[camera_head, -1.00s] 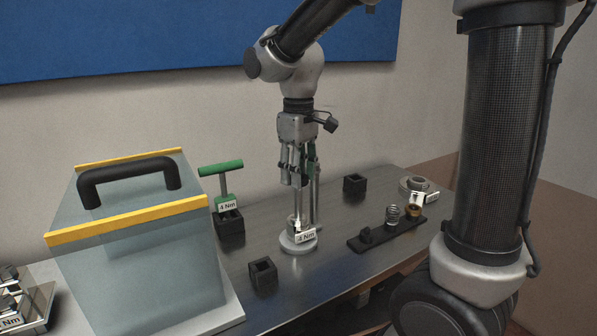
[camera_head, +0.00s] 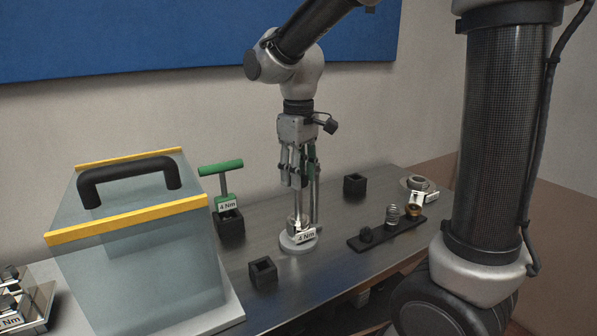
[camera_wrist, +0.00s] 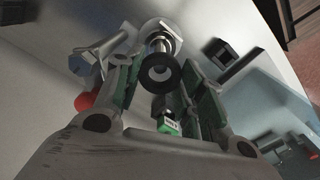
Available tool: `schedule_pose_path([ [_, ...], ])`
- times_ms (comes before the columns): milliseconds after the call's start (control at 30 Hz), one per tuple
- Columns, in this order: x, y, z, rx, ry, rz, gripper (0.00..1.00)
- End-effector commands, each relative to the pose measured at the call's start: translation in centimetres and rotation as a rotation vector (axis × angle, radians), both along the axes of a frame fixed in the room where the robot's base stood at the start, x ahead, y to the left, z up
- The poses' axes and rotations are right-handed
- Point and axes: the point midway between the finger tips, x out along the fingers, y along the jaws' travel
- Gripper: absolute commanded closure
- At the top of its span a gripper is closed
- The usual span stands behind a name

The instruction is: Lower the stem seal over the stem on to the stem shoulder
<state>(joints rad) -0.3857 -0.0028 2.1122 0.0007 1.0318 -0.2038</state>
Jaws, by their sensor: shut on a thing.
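The stem seal, a small dark ring (camera_wrist: 160,74), sits between the fingertips of my gripper (camera_wrist: 163,80) in the wrist view. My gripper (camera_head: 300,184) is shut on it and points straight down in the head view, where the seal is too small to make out. Below the gripper, the bright metal stem (camera_head: 297,222) stands upright on a round pale base (camera_head: 299,247). In the wrist view the metal stem part (camera_wrist: 160,40) shows just beyond the seal. I cannot tell whether the seal is around the stem tip or just above it.
Black square blocks (camera_head: 263,273) stand nearby. A green T-handle tool (camera_head: 221,170) is to the left, beside a clear box with a black handle (camera_head: 135,235). A black strip (camera_head: 375,238) with small parts lies to the right.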

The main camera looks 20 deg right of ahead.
Motion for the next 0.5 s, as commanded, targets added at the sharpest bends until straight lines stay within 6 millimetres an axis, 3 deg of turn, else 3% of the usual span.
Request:
schedule_pose_path([
  [500,0.0,0.0,-1.3,-0.001,0.001,0.000,0.75],
])
